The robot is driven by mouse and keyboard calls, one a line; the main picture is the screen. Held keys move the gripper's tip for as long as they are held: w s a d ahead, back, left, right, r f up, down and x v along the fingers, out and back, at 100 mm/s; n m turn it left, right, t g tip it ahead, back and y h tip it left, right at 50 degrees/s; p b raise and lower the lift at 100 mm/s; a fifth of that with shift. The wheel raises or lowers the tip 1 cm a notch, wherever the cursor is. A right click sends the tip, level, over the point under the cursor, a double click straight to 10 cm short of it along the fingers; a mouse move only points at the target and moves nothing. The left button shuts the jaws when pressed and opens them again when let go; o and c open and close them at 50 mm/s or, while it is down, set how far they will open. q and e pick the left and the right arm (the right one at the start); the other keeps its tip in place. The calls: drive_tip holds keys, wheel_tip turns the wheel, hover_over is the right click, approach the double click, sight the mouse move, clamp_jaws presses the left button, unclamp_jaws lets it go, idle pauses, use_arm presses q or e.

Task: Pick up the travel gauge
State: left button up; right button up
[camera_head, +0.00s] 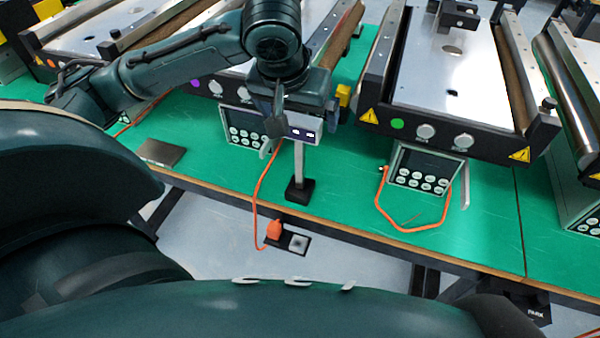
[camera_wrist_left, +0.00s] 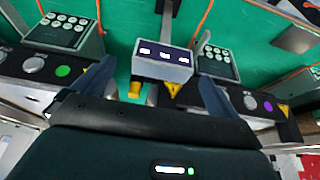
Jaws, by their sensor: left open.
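The travel gauge (camera_head: 305,131) looks like a small grey box with a dark display, on an upright post with a black foot on the green table. My left gripper (camera_head: 303,112) is above it, pointing down, and hides its upper part in the head view. In the left wrist view the gauge's box (camera_wrist_left: 162,64) shows between and just beyond the two spread fingers of my left gripper (camera_wrist_left: 155,85). The gripper is open and holds nothing; I cannot tell whether a finger touches the box. My right gripper is not in view.
Mini conveyors (camera_head: 430,75) stand behind the gauge. Keypad boxes (camera_head: 423,170) sit at their front, with orange cables (camera_head: 400,228) on the green table (camera_head: 350,213). A dark flat plate (camera_head: 160,152) lies at the left. The table's front edge is close to the gauge foot.

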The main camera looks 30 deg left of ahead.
sight(298, 120)
use_arm(q)
drive_tip(key=x, duration=0.4)
drive_tip(key=shift+s+a+f, duration=0.1)
drive_tip(key=shift+a+f, duration=0.1)
drive_tip(key=shift+f, duration=0.05)
drive_tip(key=c, duration=2.1)
drive_tip(key=shift+r, duration=0.25)
